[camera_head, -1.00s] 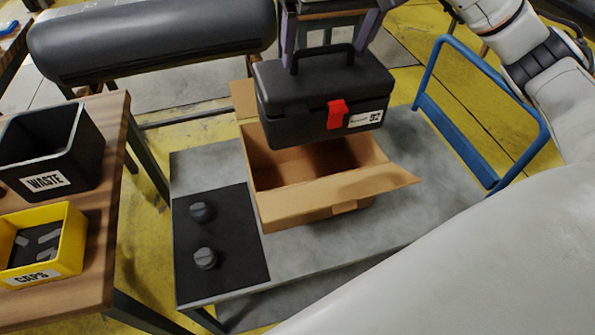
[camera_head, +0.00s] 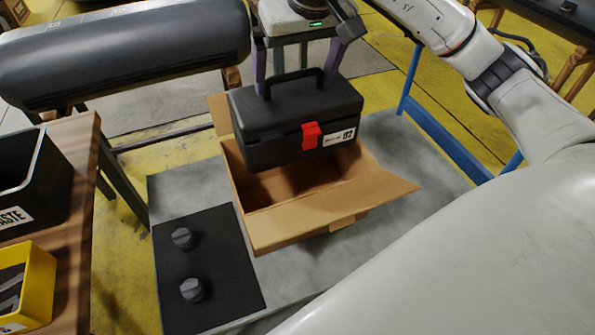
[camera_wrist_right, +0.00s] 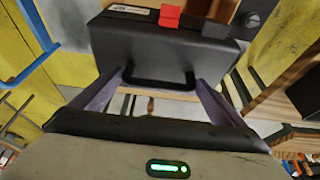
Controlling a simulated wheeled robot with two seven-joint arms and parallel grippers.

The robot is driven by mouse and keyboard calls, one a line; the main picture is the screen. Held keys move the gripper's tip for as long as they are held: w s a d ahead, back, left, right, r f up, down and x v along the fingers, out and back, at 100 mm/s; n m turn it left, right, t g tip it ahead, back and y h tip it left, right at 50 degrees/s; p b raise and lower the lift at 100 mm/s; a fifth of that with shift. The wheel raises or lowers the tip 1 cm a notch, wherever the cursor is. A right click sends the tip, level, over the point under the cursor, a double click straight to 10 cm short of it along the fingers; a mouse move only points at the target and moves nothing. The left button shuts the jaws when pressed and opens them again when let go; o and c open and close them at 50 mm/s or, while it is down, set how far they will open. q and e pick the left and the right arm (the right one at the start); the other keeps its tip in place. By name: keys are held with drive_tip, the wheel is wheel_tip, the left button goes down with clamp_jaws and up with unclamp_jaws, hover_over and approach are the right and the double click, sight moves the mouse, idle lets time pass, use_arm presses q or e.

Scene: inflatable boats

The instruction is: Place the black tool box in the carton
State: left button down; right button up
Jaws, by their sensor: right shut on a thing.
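The black tool box (camera_head: 283,128) has a red latch and a white label and hangs level above the open carton (camera_head: 270,238) in the head view. My right gripper (camera_head: 293,88) is above it with its fingers down at the handle, shut on the tool box. In the right wrist view the tool box (camera_wrist_right: 165,50) and its handle lie between the fingers of the right gripper (camera_wrist_right: 155,85). The carton's flaps are spread and the visible inside looks empty; the tool box hides its back part. My left gripper is not in view.
The carton stands on a grey cart top (camera_head: 185,190) with a blue rail (camera_head: 445,140). A black mat (camera_head: 215,285) with two dark knobs lies beside it. A wooden table (camera_head: 75,210) at left holds a black waste bin (camera_head: 35,185) and a yellow bin (camera_head: 38,285). A dark cylinder (camera_head: 120,55) lies behind.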

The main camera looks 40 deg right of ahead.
wheel_tip(320, 180, down, 8)
drive_tip(key=b, duration=0.4)
drive_tip(key=shift+f, duration=0.1)
wheel_tip(320, 180, down, 6)
drive_tip(key=shift+r+b, duration=0.25)
drive_tip(key=shift+b, duration=0.1)
drive_tip(key=shift+f, duration=2.15)
